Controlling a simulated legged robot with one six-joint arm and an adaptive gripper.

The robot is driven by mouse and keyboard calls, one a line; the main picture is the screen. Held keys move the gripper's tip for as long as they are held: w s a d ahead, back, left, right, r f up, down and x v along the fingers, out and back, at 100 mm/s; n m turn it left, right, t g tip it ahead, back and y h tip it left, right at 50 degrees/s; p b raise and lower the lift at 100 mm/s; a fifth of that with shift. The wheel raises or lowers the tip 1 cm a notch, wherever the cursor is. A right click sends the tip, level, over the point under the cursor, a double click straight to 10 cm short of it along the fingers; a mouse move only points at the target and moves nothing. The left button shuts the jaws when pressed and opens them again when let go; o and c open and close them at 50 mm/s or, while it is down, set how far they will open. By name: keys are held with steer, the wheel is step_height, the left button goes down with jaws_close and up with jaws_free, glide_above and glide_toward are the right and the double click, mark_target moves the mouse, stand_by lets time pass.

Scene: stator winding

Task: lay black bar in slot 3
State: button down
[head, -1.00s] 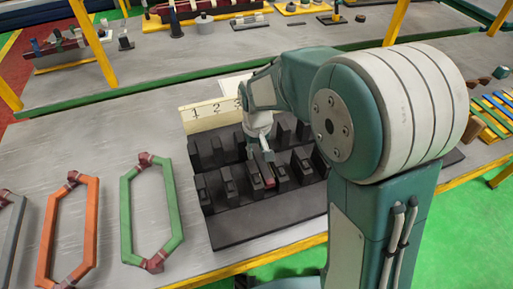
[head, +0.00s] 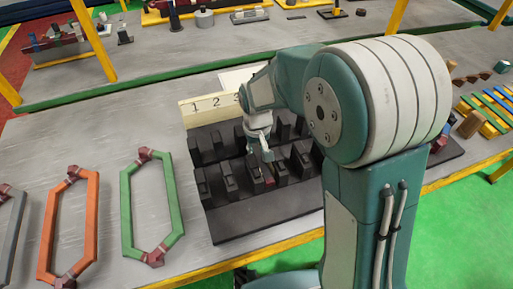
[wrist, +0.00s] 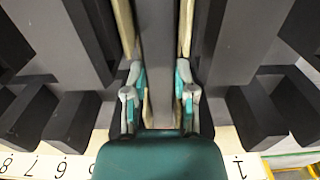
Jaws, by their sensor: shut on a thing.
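A black slotted fixture (head: 235,222) stands on the table, with upright dark blocks in two rows. A cream number board (head: 185,112) stands behind it, with 1, 2 and 3 readable in the head view. My gripper (head: 265,155) is low among the blocks, below the 3. In the wrist view my gripper (wrist: 158,98) has one finger on each side of a long dark bar (wrist: 157,50) and is shut on it. Pale strips flank the bar. My gripper's body hides the middle numbers and the bar's near end. I cannot tell how deep the bar sits in a slot.
Green (head: 127,215), orange (head: 45,235) and grey (head: 10,225) six-sided coils lie left of the fixture. Blue and yellow bars (head: 490,108) lie at the right. Bare table (head: 95,140) shows at the left. Dark blocks stand close on both sides of my gripper.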

stand_by(0.7)
steer(key=shift+c, duration=1.8)
jaws_free()
steer(key=shift+r, duration=0.75)
steer(key=shift+r, duration=3.75)
step_height(320, 180, up, 12)
glide_above(257, 151)
steer(key=s+d+f+m+t, duration=0.1)
steer(key=s+d+t, duration=0.1)
steer(key=s+d, duration=0.4)
steer(key=s+d+f+m+t, duration=0.1)
steer(key=s+d, duration=0.5)
steer(key=s, duration=0.7)
steer(key=m+t, duration=0.1)
steer(key=t, duration=0.1)
steer(key=shift+d+f+t, duration=0.3)
steer(key=shift+d+f, duration=0.05)
